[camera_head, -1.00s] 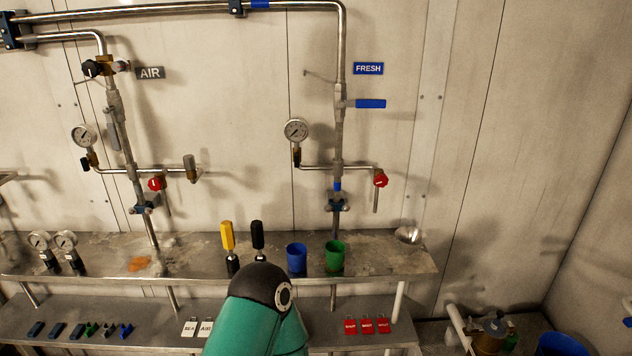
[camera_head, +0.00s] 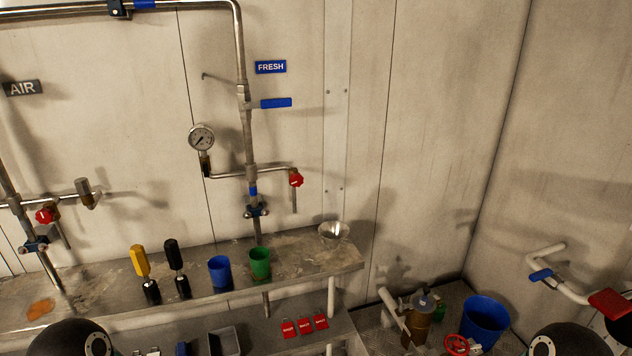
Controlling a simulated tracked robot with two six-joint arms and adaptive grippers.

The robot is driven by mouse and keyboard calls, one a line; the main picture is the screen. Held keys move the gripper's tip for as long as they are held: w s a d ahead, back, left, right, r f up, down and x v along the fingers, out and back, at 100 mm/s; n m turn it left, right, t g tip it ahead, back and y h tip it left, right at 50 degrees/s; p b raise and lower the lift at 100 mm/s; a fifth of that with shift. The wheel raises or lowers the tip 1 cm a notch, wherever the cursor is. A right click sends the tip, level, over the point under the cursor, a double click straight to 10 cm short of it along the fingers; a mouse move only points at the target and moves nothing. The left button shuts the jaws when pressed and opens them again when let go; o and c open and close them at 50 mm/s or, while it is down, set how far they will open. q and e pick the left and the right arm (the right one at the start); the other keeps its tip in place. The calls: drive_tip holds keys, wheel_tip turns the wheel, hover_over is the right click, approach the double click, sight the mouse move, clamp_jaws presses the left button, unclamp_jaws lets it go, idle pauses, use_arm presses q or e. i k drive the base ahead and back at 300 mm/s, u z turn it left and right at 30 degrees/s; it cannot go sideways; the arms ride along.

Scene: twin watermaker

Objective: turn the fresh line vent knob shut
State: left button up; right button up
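The red fresh line vent knob (camera_head: 296,180) sits at the right end of a short side branch on the fresh pipe (camera_head: 249,140), below the blue FRESH sign (camera_head: 270,67). A thin outlet tube hangs down under the knob. The fresh line's blue lever handle (camera_head: 276,103) points to the right, and a pressure gauge (camera_head: 201,138) stands on the branch's left side. Neither of my grippers is in view; only dark rounded parts of my arms show at the bottom left and bottom right. Nothing touches the knob.
A steel shelf (camera_head: 100,288) below holds a yellow-handled and a black-handled screwdriver, a blue cup (camera_head: 219,271), a green cup (camera_head: 260,262) and a metal bowl (camera_head: 333,231). Red tags (camera_head: 305,326) lie lower. A blue bucket (camera_head: 485,320) stands right. The wall around the knob is clear.

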sight(296, 179)
drive_tip(key=u, duration=0.45)
drive_tip(key=i, duration=1)
drive_tip(key=z, duration=0.45)
